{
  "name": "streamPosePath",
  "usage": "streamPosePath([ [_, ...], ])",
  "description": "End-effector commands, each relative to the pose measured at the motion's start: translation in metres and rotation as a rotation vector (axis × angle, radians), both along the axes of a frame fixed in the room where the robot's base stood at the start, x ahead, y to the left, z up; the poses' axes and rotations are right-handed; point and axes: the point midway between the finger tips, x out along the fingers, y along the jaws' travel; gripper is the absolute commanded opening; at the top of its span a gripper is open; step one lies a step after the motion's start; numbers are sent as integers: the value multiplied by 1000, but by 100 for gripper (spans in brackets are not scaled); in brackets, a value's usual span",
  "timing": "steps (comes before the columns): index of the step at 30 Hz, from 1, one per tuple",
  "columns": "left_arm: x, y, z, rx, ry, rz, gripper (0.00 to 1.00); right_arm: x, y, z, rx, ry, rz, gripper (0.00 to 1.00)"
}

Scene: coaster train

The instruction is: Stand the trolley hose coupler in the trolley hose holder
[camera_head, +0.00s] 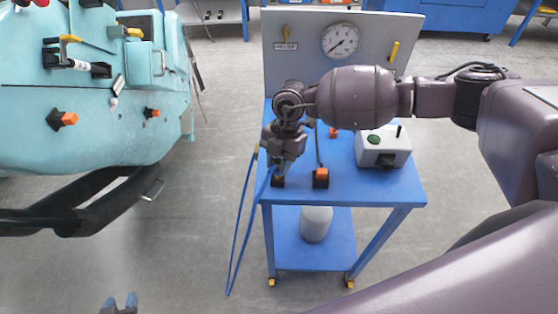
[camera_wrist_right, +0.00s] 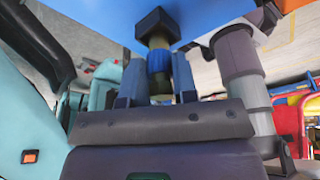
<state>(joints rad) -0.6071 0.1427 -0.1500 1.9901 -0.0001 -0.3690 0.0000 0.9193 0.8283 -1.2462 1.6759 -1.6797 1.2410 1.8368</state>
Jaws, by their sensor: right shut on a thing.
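My right gripper (camera_head: 280,170) points down over the front left corner of the blue trolley top. In the right wrist view its two blue fingers (camera_wrist_right: 158,85) are shut on the hose coupler (camera_wrist_right: 159,62), which shows a blue band and a brassy part. A black block (camera_wrist_right: 157,25) meets the coupler's far end, close to the blue surface; I cannot tell whether it is the holder or part of the coupler. In the head view a dark block (camera_head: 278,181) shows under the gripper, partly hidden.
A blue hose (camera_head: 240,225) hangs at the trolley's left side. An orange-topped black block (camera_head: 320,178) stands just right of the gripper. A grey box with a green button (camera_head: 383,146) is further right. A gauge panel (camera_head: 340,42) rises behind. A turquoise machine body (camera_head: 90,110) stands left.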

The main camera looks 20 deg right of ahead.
Motion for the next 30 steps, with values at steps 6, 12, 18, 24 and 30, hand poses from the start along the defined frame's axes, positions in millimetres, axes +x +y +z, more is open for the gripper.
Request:
streamPosePath([
  [6,1,0,-1,0,-2,0,39,0,0,-3,0,0,0,0],
  [12,3,-1,-1,0,-5,-2,39,0,0,-6,0,0,0,0],
  [18,5,-1,-2,-1,-9,-3,39,0,0,-9,0,0,0,0],
  [24,5,-1,-2,-1,-9,-3,39,0,0,-9,1,-1,0,0],
  [30,5,-1,-2,-1,-9,-3,39,0,0,-9,1,-1,0,54],
])
